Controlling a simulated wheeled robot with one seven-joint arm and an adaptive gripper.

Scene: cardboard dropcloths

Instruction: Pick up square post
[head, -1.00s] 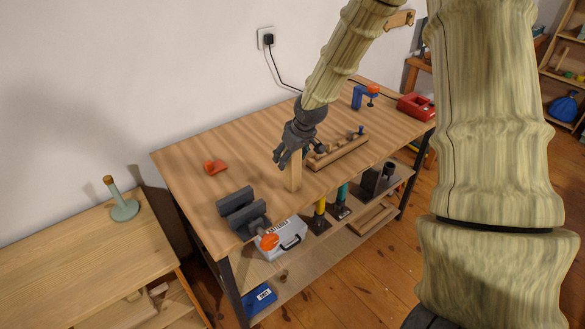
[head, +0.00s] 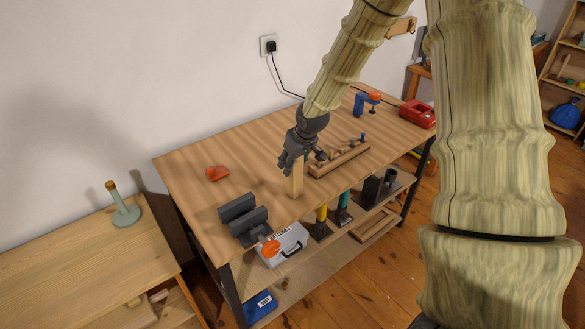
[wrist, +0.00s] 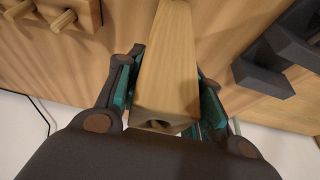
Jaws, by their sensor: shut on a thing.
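The square post (head: 296,181) is a light wooden block standing upright near the front edge of the workbench in the head view. In the wrist view the post (wrist: 168,70) runs between the two teal-padded fingers, with a dark hole in its near end. My gripper (head: 298,163) is above the post in the head view, its fingers around the upper part. In the wrist view my gripper (wrist: 165,95) is shut on the post from both sides. Whether the post's foot touches the bench cannot be told.
The workbench (head: 200,192) holds a wooden rack with pegs (head: 340,160) just right of the post. A dark vise (head: 243,218) stands at the front left, an orange object (head: 217,173) behind it. A blue clamp (head: 363,103) and red box (head: 418,114) are farther right.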

